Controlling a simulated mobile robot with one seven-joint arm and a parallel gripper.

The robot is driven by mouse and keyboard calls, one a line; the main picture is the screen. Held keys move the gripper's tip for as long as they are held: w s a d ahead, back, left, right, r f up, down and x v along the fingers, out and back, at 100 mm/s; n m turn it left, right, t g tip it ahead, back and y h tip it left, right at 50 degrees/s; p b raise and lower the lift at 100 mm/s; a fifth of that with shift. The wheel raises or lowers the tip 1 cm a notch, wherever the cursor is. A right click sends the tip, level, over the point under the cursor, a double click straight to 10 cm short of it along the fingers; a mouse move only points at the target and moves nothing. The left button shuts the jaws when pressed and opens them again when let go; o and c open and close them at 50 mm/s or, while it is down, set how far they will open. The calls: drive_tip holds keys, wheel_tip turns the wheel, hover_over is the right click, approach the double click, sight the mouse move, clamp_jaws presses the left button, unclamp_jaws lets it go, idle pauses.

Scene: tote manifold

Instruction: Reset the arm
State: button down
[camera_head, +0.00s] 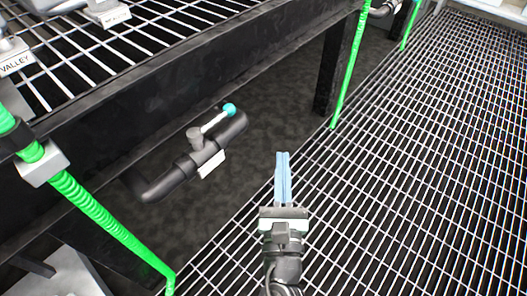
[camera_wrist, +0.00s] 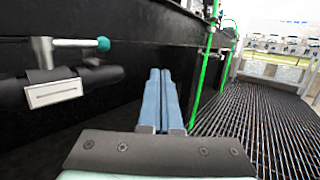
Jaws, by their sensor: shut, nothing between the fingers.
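My gripper (camera_head: 283,160) is shut and empty, its two light-blue fingers lying side by side. It is over the edge of the grated walkway, to the right of a dark pipe and apart from it. In the wrist view the shut fingers (camera_wrist: 160,75) point forward along the dark side wall. No object is between them.
A dark pipe (camera_head: 165,184) carries a valve with a teal-tipped lever (camera_head: 216,121) and a white label (camera_head: 211,164). Green posts (camera_head: 110,222) stand at the left and far side. A grated shelf (camera_head: 135,45) is upper left. The walkway grating (camera_head: 430,150) at right is clear.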

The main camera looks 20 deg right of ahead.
drive_tip(key=shift+s+d+f, duration=0.1)
drive_tip(key=shift+s+d, duration=0.2)
drive_tip(key=shift+s, duration=0.4)
drive_tip(key=w+a+r+m+t+h+p, duration=0.1)
drive_tip(key=w+a+r+m+p, duration=0.1)
drive_tip(key=r+m, duration=0.75)
drive_tip(key=w+a+r+m+h+p, duration=0.1)
drive_tip(key=r+m+p, duration=0.1)
drive_tip(key=r+m, duration=0.8)
drive_tip(key=w+a+r+m+t+h+p, duration=0.1)
drive_tip(key=w+a+r+m+p, duration=0.35)
drive_tip(key=r, duration=1.05)
drive_tip(key=s+a+r+m+t+y+p, duration=0.15)
drive_tip(key=s+a+r+y, duration=0.25)
drive_tip(key=r, duration=0.5)
drive_tip(key=s+a+r+m+t+y+p, duration=0.1)
drive_tip(key=s+a+r+m+t+y, duration=0.25)
drive_tip(key=r, duration=0.45)
drive_tip(key=s+a+r+m+t+y+p, duration=0.25)
drive_tip(key=r+y, duration=0.25)
drive_tip(key=r, duration=0.4)
wheel_tip(320, 180, up, 36)
drive_tip(key=p, duration=3.5)
drive_tip(key=shift+a+h, duration=0.3)
drive_tip(key=shift+h, duration=0.15)
drive_tip(key=shift+f+n+g, duration=0.15)
drive_tip(key=shift+n+g, duration=0.1)
